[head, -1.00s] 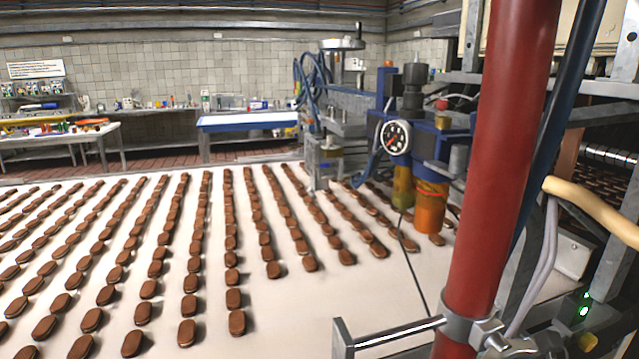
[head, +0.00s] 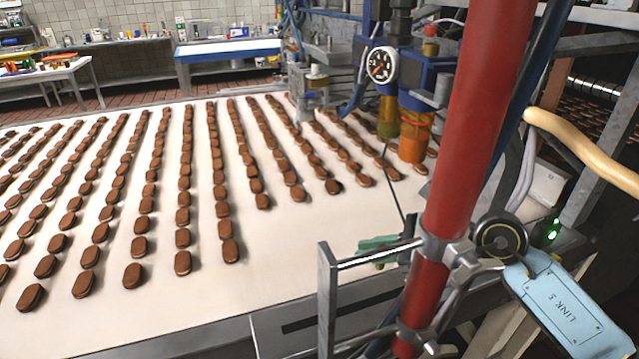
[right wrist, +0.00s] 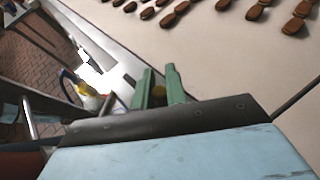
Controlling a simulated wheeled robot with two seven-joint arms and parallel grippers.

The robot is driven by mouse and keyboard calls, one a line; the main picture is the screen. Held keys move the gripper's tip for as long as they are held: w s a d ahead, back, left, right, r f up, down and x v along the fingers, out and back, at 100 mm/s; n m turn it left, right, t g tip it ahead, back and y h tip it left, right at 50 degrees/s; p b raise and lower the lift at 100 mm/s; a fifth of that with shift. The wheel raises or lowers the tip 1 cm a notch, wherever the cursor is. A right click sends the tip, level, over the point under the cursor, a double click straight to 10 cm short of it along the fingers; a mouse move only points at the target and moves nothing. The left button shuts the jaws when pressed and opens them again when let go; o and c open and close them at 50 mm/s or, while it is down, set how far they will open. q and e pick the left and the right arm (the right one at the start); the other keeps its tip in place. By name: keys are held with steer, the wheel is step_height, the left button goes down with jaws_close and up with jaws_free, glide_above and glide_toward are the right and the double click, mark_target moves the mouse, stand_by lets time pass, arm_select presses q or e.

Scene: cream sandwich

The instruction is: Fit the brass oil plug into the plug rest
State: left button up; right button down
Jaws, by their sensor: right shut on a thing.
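My right gripper (right wrist: 159,80) shows two green fingers in the right wrist view, closed on a small dark yellow thing between them, which looks like the brass oil plug (right wrist: 158,92). Only a little of the plug shows. In the head view my right gripper (head: 379,250) is low over the near edge of the belt, partly hidden behind the red post and a grey metal bracket. I cannot pick out the plug rest in either view. My left gripper is not in view.
A red post (head: 476,130) with clamps stands in front of my right arm. A grey bracket (head: 328,300) is just left of the gripper. The pale belt (head: 290,240) carries rows of brown biscuits. A machine with a gauge (head: 381,65) stands behind.

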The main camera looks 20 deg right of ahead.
steer(key=s+a+r+n+g+y, duration=0.1)
steer(key=a+r+n+g, duration=0.25)
steer(key=a, duration=0.35)
steer(key=s+a+r+n+g+y, duration=0.1)
steer(key=a+r+n+g, duration=0.25)
steer(key=a, duration=0.35)
steer(key=shift+w+a+f+n+g, duration=2.05)
steer(key=shift+f+n+g, duration=0.4)
steer(key=shift+g, duration=0.35)
steer(key=s+d+r+m+t, duration=0.4)
steer(key=d+r+m+t, duration=0.4)
steer(key=d+r+t, duration=0.15)
steer(key=w+a+f+n+g+h, duration=0.3)
steer(key=a+f+n+g, duration=0.3)
steer(key=f+n+g, duration=0.3)
steer(key=n+g, duration=0.3)
steer(key=g, duration=0.2)
steer(key=shift+a+f+n+h, duration=0.15)
steer(key=shift+f+n+h, duration=0.15)
steer(key=shift+n+h, duration=0.1)
